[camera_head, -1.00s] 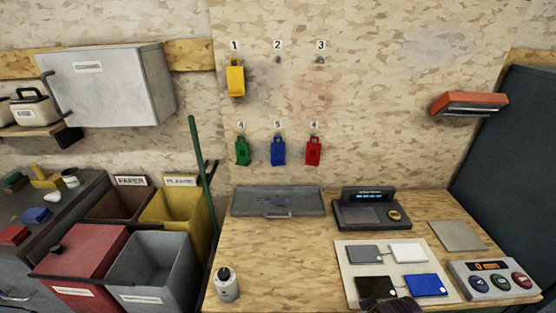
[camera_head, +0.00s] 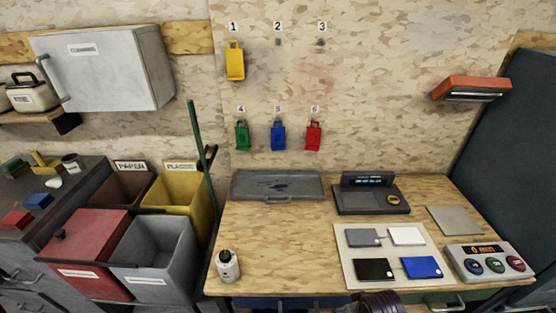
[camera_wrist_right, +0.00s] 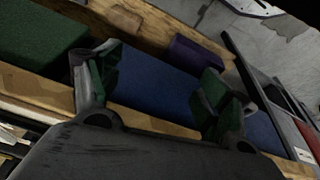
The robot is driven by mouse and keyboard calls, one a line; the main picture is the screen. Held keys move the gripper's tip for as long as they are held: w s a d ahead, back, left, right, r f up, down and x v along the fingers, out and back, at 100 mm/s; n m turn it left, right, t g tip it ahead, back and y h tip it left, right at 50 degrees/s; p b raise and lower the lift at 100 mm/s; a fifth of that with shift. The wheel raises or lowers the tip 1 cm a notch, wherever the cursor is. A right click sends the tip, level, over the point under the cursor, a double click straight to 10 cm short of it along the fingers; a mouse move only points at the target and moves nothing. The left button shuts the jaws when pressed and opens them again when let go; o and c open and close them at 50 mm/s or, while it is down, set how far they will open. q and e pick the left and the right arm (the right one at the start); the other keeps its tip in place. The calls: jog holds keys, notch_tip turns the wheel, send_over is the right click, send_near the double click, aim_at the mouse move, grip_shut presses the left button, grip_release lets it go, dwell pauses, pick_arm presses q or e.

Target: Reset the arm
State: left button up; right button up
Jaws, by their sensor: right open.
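My right gripper (camera_wrist_right: 160,66) shows in the right wrist view with its two green-padded fingers spread wide apart. Nothing is between them. Behind them are a blue surface (camera_wrist_right: 165,80), a green one (camera_wrist_right: 40,35) and a purple block (camera_wrist_right: 197,55), with wooden strips alongside. In the head view, only a dark ribbed part of my arm (camera_head: 380,303) shows at the bottom edge, in front of the desk. The right gripper itself is hidden there. My left arm and gripper are not in view.
Bins (camera_head: 160,260) stand left. The desk's middle is clear.

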jog(key=s+d+f+g, duration=0.1)
jog(key=s+f, duration=0.2)
jog(key=f, duration=1.1)
jog(key=s+f, duration=0.3)
jog(key=f, duration=1)
jog(key=s+d+f, duration=0.2)
jog(key=s+f, duration=0.6)
jog(key=s, duration=0.2)
jog(key=s+d+f+g, duration=0.1)
jog(key=s+d+f, duration=0.2)
jog(key=s+f, duration=0.6)
jog(key=shift+s+n, duration=0.3)
jog(key=shift+s, duration=0.15)
